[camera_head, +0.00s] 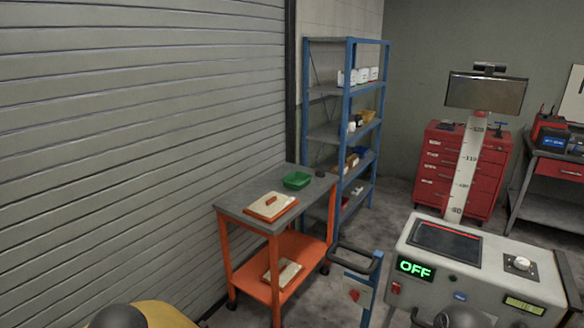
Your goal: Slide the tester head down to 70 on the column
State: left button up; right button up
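A pale column (465,170) with a printed number scale rises behind a light grey cabinet (480,277) on the right. Marks near 120 show close to its top and lower ones near the cabinet; the small figures are hard to read. A dark screen-like panel (486,93) sits at the column's top, with a small black device above it. I cannot tell for sure which part is the tester head, nor its scale reading. The cabinet has a green "OFF" display, a dark recessed panel and a knob (521,264). Neither gripper can be made out; dark rounded shapes show at the bottom edge.
An orange cart (274,226) with a grey top carries a green tray (297,180) and a board. A blue shelf rack (346,116) stands behind it. A blue post with a dark handle (357,258) is left of the cabinet. A red drawer chest (437,162) stands behind.

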aim_at(487, 285)
jog(key=z, duration=1.4)
